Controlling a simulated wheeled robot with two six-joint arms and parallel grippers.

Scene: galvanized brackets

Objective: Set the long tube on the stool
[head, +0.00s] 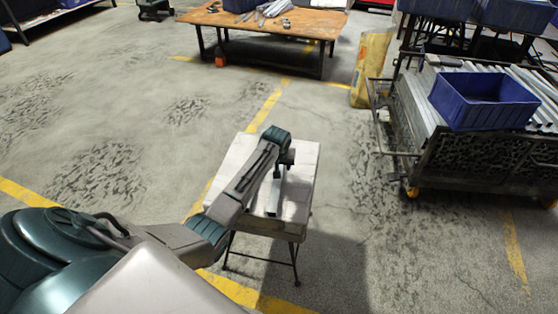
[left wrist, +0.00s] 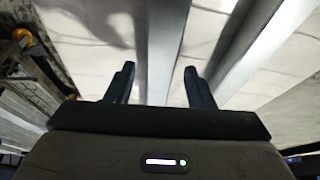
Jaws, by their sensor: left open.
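The long tube (head: 273,200) is a grey metal bar lying lengthwise on the pale, worn top of the stool (head: 244,148). Its near end lies close to the stool's front edge; its far part is hidden under my left gripper (head: 286,164). In the left wrist view, the tube (left wrist: 160,45) runs between the two dark fingers of my left gripper (left wrist: 159,72). The fingers are open, with a gap visible on each side of the tube. My right gripper is not in view.
A cart with metal profiles and a blue bin (head: 484,101) stands at the right. An orange-topped workbench (head: 210,17) with parts is at the back, near a yellow sack (head: 371,68). The grey floor around the stool is mostly clear.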

